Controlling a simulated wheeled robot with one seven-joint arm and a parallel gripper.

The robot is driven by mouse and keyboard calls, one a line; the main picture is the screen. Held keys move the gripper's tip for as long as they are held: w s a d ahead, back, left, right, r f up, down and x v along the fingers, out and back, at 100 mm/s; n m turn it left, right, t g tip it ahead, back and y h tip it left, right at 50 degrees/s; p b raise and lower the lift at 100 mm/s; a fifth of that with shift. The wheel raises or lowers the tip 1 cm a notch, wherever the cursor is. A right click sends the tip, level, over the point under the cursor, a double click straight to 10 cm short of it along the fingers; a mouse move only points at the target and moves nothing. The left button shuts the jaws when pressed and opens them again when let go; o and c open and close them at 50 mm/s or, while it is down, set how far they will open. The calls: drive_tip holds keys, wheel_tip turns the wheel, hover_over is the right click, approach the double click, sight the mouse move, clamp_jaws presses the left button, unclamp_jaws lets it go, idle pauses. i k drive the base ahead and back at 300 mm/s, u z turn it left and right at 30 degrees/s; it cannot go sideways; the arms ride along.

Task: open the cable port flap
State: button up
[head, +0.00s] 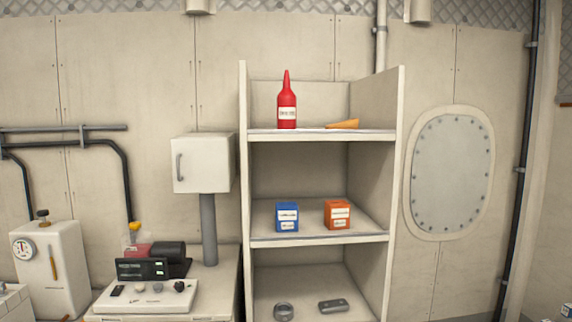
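No part in view is clearly marked as the cable port flap. A white box (202,163) stands on a grey post (209,228) left of the shelf unit. Its front face (200,172) looks shut and has a grey vertical handle (179,168) near its left edge. A grey oval plate (452,173) with bolts around its rim sits flat on the wall at the right. I cannot tell whether either is the flap. My gripper is not in view.
The open shelf unit (243,190) holds a red bottle (287,104), an orange wedge-shaped thing (343,124), a blue box (287,217) and an orange box (337,214). A bench (215,285) with a black device (141,269) and a white control panel (145,299) stands below the white box.

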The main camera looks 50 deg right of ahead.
sight(199, 166)
drive_tip(key=z, duration=1.35)
drive_tip(key=k, duration=0.45)
drive_tip(key=z, duration=0.2)
drive_tip(key=i, duration=1.4)
drive_tip(key=u, duration=0.85)
